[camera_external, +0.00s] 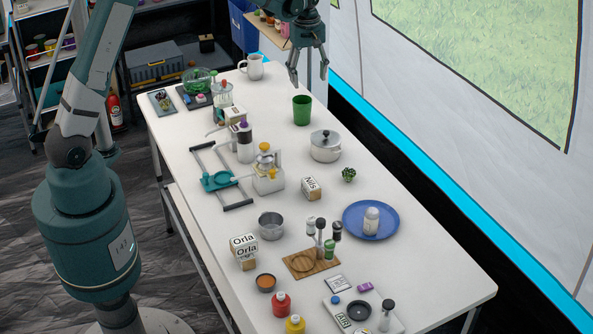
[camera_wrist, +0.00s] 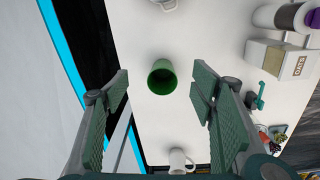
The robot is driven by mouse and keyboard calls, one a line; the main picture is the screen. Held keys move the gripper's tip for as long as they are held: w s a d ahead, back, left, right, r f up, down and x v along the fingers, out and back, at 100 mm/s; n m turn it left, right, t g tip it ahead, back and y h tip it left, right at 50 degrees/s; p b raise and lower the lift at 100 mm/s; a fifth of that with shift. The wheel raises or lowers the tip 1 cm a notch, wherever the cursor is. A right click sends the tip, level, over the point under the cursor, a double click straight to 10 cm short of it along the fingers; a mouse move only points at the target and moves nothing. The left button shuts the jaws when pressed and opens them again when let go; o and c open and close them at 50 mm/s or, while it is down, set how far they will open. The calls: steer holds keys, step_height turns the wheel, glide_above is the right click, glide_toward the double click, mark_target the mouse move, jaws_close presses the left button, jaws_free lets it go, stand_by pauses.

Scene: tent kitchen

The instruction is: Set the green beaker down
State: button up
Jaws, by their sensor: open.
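The green beaker (camera_external: 302,110) stands upright on the white table, toward its far end, left of and behind the lidded pot. In the wrist view the beaker (camera_wrist: 161,77) is seen from above, with its open mouth toward me, beyond and between the two fingers. My gripper (camera_external: 309,78) is above the beaker in the external view. Its fingers (camera_wrist: 158,105) are spread wide with nothing between them, apart from the beaker.
A lidded pot (camera_external: 325,148) stands near the beaker, and a white pitcher (camera_external: 254,67) stands at the far end. A blender (camera_external: 223,98) and a dark bottle (camera_external: 245,143) are to the left. A small plant (camera_external: 348,174) and a blue plate (camera_external: 352,222) are nearer. Bare table surrounds the beaker.

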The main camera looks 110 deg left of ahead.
steer(key=w+d+r+m+t, duration=0.1)
steer(key=w+d+r+m, duration=0.4)
steer(key=d, duration=0.8)
steer(key=w+d+r+m+t+y, duration=0.1)
steer(key=w+d+r+m, duration=0.15)
steer(key=d+r, duration=0.7)
steer(key=w+d+r+m+t, duration=0.1)
steer(key=w+d+r+m, duration=0.25)
steer(key=d, duration=1.25)
steer(key=s+d+r+m+t, duration=0.1)
steer(key=s+d+m, duration=0.25)
steer(key=d, duration=0.65)
steer(key=s+d+m+t, duration=0.15)
steer(key=d+m, duration=0.25)
steer(key=d, duration=0.6)
steer(key=s+d+f+m, duration=0.1)
steer(key=s+d+m, duration=0.2)
steer(key=s+d, duration=0.2)
steer(key=s+d+f+m+t+h, duration=0.1)
steer(key=s+d+m, duration=0.3)
steer(key=d, duration=0.6)
steer(key=shift+s+d+f, duration=0.25)
steer(key=shift+s+f, duration=0.25)
steer(key=shift+s, duration=0.2)
steer(key=shift+t, duration=0.25)
steer(key=shift+f+b, duration=0.5)
